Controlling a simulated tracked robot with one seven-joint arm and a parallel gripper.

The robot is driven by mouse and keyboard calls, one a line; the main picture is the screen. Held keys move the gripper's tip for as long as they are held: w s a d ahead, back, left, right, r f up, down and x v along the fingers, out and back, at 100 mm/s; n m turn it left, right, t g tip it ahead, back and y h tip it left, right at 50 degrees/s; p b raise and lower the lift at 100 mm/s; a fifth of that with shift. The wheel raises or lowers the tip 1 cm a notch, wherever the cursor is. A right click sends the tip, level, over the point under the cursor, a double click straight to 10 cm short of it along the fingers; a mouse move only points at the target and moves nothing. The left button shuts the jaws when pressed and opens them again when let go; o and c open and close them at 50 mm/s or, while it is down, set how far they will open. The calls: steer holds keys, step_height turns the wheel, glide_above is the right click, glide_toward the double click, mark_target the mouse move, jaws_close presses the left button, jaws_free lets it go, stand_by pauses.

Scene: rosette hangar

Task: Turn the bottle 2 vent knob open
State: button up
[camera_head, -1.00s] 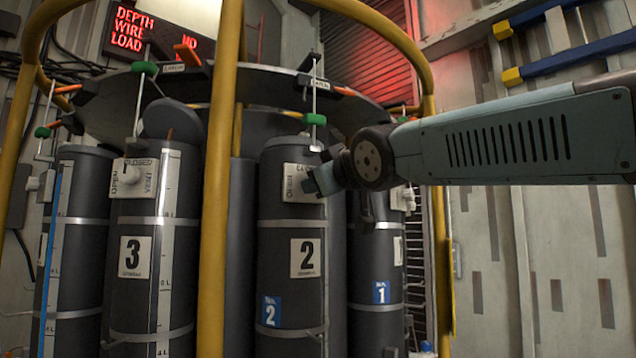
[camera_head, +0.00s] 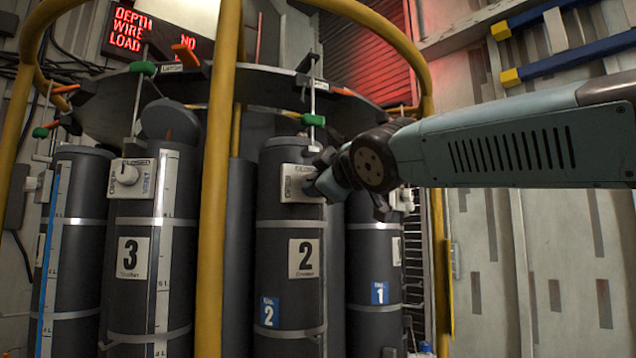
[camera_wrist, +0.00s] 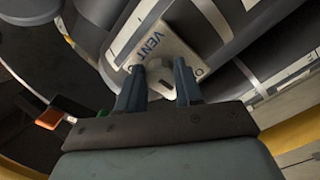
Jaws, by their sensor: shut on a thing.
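Bottle 2 (camera_head: 291,235) is a dark upright cylinder with a white "2" label, at the middle of the head view. Its pale vent plate (camera_head: 294,183) is near its top, and the knob on it is hidden behind my gripper (camera_head: 312,184). In the wrist view the vent plate (camera_wrist: 181,38) reads "VENT". The pale vent knob (camera_wrist: 159,75) sits between the two fingers of my gripper (camera_wrist: 159,79), which is shut on it. The knob's pointer and most of the plate's other lettering are hard to read.
Bottle 3 (camera_head: 131,220) with its own vent knob (camera_head: 126,174) stands to the left, and bottle 1 (camera_head: 373,250) to the right. A yellow upright rail (camera_head: 213,200) stands in front, between bottles 3 and 2. A dark round rack plate (camera_head: 262,88) hangs above.

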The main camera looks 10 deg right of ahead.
steer(key=shift+a+f, duration=0.1)
steer(key=o, duration=1)
steer(key=shift+o, duration=0.2)
steer(key=shift+s, duration=0.1)
steer(key=v, duration=1.3)
steer(key=shift+s+d, duration=0.2)
steer(key=shift+s, duration=0.05)
